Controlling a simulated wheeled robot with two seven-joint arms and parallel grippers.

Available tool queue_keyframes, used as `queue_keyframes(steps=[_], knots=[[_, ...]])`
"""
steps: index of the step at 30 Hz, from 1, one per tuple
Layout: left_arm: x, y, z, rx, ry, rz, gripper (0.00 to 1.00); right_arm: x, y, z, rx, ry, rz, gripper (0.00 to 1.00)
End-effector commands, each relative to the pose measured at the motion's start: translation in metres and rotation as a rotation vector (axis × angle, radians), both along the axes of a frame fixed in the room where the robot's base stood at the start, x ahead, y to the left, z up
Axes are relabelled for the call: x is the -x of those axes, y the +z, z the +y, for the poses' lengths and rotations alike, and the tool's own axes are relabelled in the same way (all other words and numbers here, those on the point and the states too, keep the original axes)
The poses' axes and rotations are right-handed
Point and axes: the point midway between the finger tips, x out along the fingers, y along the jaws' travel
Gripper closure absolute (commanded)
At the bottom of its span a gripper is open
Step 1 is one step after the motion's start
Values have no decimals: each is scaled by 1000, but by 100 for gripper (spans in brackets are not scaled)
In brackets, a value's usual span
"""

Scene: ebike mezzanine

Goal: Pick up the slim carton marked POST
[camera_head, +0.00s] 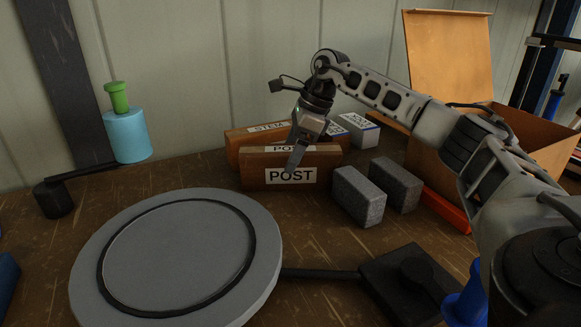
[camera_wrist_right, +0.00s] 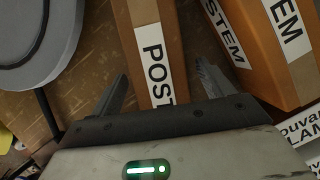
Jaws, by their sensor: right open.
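The slim brown carton marked POST (camera_head: 262,177) stands on the table, its white label facing the front. My left gripper is not in view.
Two grey blocks (camera_head: 358,196) stand right of the carton, with white labelled boxes (camera_head: 355,130) behind them. An open cardboard box (camera_head: 447,60) is at the back right. A large grey disc (camera_head: 180,260) fills the front left, and a dark scale-like base (camera_head: 410,280) lies in front.

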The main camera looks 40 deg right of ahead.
Motion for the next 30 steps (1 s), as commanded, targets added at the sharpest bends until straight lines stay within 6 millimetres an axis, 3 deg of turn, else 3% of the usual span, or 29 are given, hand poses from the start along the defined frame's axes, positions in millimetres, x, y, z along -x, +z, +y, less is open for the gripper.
queue_keyframes(steps=[10,17,25,30], knots=[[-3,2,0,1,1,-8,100,-3,-9,3,-1,1,-1,20],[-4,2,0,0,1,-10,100,-3,-9,3,-1,1,-1,83],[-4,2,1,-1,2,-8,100,-3,-5,3,-1,0,-5,83],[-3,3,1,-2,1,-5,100,-4,19,3,-2,1,-10,83]])
